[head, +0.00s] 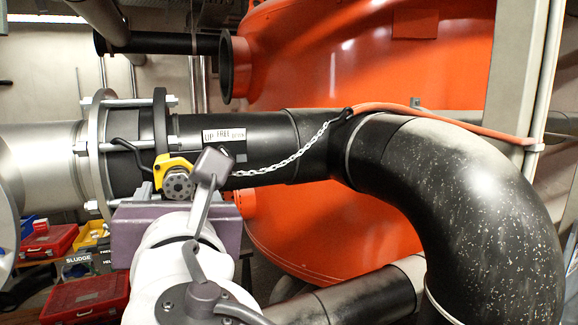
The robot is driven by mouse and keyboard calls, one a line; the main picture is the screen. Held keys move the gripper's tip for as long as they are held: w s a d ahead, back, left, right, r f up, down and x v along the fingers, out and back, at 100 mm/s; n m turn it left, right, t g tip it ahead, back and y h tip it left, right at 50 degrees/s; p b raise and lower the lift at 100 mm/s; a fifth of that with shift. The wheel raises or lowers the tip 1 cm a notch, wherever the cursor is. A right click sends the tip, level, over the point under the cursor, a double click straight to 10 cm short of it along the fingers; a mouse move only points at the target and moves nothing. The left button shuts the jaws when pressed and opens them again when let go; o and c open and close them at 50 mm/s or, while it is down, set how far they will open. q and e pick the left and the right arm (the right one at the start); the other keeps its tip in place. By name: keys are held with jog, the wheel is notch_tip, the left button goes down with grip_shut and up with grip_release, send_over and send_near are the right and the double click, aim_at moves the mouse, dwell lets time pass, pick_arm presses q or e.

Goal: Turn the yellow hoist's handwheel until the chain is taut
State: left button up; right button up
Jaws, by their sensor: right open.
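The yellow hoist (170,163) hangs at the black pipe, beside the flange, in the head view. Its dark round handwheel (178,184) faces me. A pale chain (290,161) runs from the hoist side up to the right, to a dark fitting (343,115) on the black pipe. It curves with a slight sag. My right gripper (208,178) is open, just right of the handwheel. One grey finger stands in front of the pipe and hides part of the hoist's right side. I cannot tell whether it touches the wheel. My left gripper is out of view.
A label (225,134) reading UP, FREE, DOWN is on the black pipe (268,135). A large orange tank (335,230) fills the back. Red cases (85,300) stand at lower left. A black elbow (480,205) curves down right.

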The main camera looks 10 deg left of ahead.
aim_at(178, 187)
jog(key=x, duration=0.1)
jog(key=p+x, duration=0.1)
jog(key=shift+w+a+r, duration=0.2)
jog(key=shift+w, duration=0.05)
jog(key=shift+w+a+f, duration=0.1)
jog(key=shift+w+a, duration=0.05)
jog(key=shift+w, duration=0.05)
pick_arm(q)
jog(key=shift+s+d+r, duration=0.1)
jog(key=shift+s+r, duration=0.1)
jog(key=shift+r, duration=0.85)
pick_arm(e)
jog(key=shift+w, duration=0.1)
grip_shut()
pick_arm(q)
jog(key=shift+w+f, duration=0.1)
pick_arm(e)
jog(key=shift+f, duration=0.1)
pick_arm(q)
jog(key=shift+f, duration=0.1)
